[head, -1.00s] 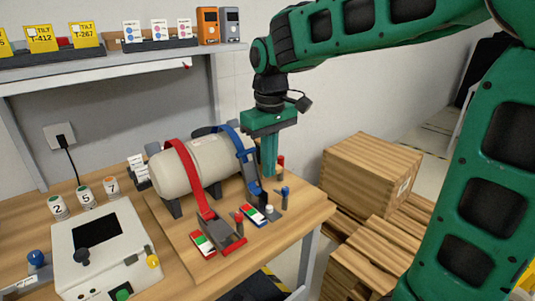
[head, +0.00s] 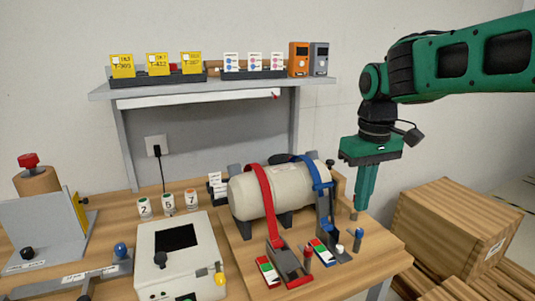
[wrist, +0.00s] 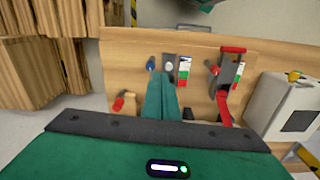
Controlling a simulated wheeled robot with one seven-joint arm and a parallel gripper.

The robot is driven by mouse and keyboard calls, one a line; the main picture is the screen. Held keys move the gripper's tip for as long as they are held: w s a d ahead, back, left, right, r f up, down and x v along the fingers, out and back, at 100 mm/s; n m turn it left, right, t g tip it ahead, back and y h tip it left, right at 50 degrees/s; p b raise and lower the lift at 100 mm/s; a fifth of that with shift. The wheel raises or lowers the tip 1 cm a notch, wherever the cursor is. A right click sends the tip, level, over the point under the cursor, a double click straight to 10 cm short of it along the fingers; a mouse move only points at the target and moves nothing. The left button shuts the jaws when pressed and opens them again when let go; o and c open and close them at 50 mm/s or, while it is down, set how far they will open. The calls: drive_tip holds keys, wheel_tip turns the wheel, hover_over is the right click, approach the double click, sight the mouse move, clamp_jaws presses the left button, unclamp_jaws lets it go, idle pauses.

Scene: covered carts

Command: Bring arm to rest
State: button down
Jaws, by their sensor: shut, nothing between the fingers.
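My green gripper (head: 365,200) points down at the right end of the workbench in the head view, with its fingers together and nothing between them. In the wrist view the shut fingers (wrist: 161,95) reach over the wooden board (wrist: 135,60). A beige tank (head: 285,190) lies on its side on the board, left of my gripper, with a red strap (head: 262,195) and a blue strap (head: 319,185) over it. A blue-topped post (head: 358,237) stands just below the fingers. Whether the fingertips touch anything is hard to tell.
Wooden crates (head: 455,225) stand on the floor right of the bench. A shelf (head: 215,91) with yellow tags and small boxes runs above the bench. A white control box (head: 180,250) stands on the bench's left part.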

drive_tip(key=s+d+f+m, duration=0.4)
drive_tip(key=s+d, duration=0.3)
drive_tip(key=s, duration=0.4)
drive_tip(key=s+d+f+m, duration=0.5)
drive_tip(key=s+d+f, duration=0.2)
drive_tip(key=s, duration=0.4)
drive_tip(key=shift+s+d, duration=0.2)
drive_tip(key=shift+d, duration=0.25)
drive_tip(key=shift+w, duration=0.15)
drive_tip(key=shift+w+f, duration=0.2)
drive_tip(key=shift+w, duration=0.3)
